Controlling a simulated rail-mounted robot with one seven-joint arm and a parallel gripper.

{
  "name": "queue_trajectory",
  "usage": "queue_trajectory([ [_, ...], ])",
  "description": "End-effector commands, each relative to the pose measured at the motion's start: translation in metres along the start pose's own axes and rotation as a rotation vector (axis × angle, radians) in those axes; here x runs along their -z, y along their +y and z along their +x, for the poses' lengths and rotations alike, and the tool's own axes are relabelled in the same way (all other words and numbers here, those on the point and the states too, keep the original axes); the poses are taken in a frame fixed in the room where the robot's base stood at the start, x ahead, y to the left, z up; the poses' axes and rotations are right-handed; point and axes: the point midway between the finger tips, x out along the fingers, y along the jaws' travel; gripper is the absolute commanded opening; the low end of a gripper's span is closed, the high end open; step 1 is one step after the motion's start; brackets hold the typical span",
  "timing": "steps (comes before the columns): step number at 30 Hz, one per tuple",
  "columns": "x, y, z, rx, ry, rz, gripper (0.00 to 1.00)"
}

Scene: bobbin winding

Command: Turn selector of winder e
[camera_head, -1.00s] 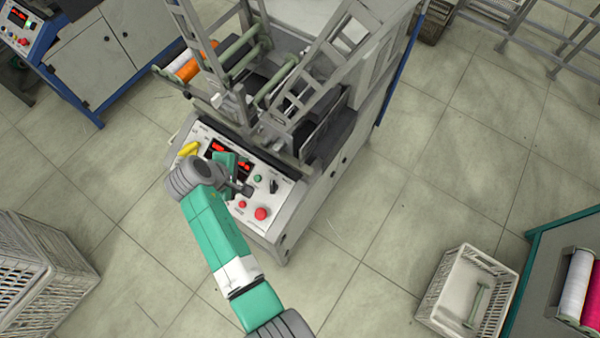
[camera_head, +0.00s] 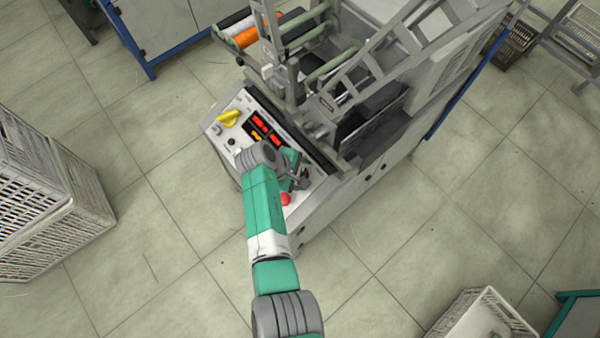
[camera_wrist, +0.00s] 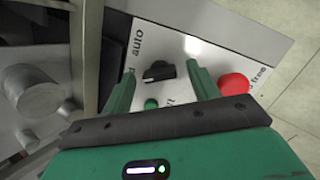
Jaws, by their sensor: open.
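The winder (camera_head: 345,85) stands in the middle of the head view, with a sloped control panel (camera_head: 219,129) at its near end. The black selector knob (camera_wrist: 158,71) shows in the wrist view on the white panel, beside the printed word "auto". My gripper (camera_wrist: 162,75) is open, and its two green fingers reach toward the panel on either side of the selector, with nothing between them that I can see held. Whether the fingertips touch the panel I cannot tell. In the head view my gripper (camera_head: 298,178) is over the panel's right part and hides the selector.
A red button (camera_wrist: 233,85) is right of my right finger; it also shows in the head view (camera_head: 286,199). A green button (camera_wrist: 151,104) lies just below the selector. A crate (camera_head: 50,200) stands left on open floor.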

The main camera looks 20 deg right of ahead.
Motion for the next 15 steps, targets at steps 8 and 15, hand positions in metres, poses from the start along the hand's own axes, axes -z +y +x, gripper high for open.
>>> queue_trajectory([
  [8,-0.0001,0.0003,-0.0007,0.0,0.0,0.001,0.27],
  [15,-0.0001,0.0003,-0.0006,0.001,0.0,0.009,0.15],
])
